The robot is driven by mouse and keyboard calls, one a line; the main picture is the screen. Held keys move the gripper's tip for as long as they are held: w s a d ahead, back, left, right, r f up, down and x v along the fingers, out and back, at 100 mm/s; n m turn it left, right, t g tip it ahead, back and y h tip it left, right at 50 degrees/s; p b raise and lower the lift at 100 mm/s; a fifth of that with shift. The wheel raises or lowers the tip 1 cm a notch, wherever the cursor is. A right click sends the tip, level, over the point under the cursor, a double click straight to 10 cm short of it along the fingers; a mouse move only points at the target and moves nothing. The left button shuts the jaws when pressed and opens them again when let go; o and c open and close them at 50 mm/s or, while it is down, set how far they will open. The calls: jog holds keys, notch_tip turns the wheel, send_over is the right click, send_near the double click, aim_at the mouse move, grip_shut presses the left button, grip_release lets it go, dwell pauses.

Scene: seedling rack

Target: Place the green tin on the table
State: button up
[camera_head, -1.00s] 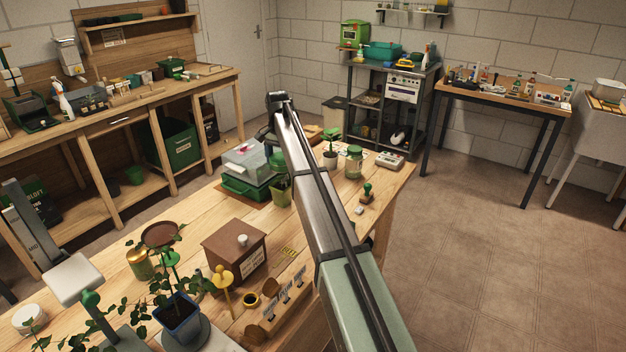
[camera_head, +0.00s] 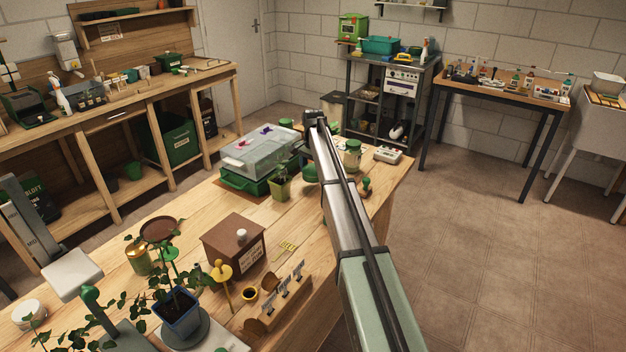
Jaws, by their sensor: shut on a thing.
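My gripper is not visible; my own arm reaches over the right part of the table and its far end hides what lies behind it. I cannot pick out the green tin for sure. A rounded green thing (camera_head: 310,172) shows just left of my arm, partly hidden, and another small green thing (camera_head: 286,123) shows behind the lidded box. I cannot tell whether either is the tin or is held. A gold tin-like container (camera_head: 139,260) stands at the table's left. The wooden table (camera_head: 201,205) spans the middle of the view.
A green box with a clear lid (camera_head: 258,150), a potted seedling (camera_head: 281,188), a jar (camera_head: 351,158) and a stamp (camera_head: 366,186) stand on the far half. A brown wooden box (camera_head: 228,245), a yellow stand (camera_head: 223,280) and a blue-potted plant (camera_head: 180,318) crowd the near half. Bare wood shows left of centre.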

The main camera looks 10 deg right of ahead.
aim_at(313, 169)
jog(key=shift+f, duration=2.05)
jog(key=shift+f, duration=0.1)
jog(key=o, duration=0.9)
notch_tip(313, 169, up, 12)
jog(key=shift+r, duration=0.1)
